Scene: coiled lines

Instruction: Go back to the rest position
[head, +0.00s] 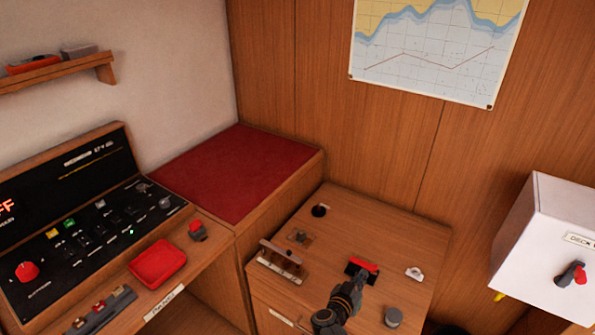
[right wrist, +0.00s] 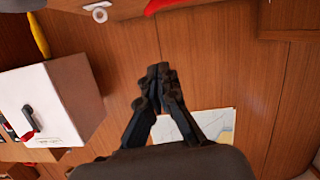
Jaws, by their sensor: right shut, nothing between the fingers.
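My right gripper (head: 358,276) is in the lower middle of the head view, in front of the wooden cabinet top (head: 400,235). Its fingers are shut and hold nothing. In the right wrist view the closed fingertips (right wrist: 158,72) show against the wood-panelled wall, with no object between them. A red-topped black fitting (head: 362,266) on the cabinet top shows just behind the gripper; I cannot tell whether they touch. My left gripper is in neither view.
A white box (head: 535,235) with a red-tipped switch hangs at the right. A small rack (head: 282,262) and a grey knob (head: 393,316) flank my right arm. A control panel (head: 80,225) and red tray (head: 158,263) are at left. A chart (head: 435,50) hangs behind.

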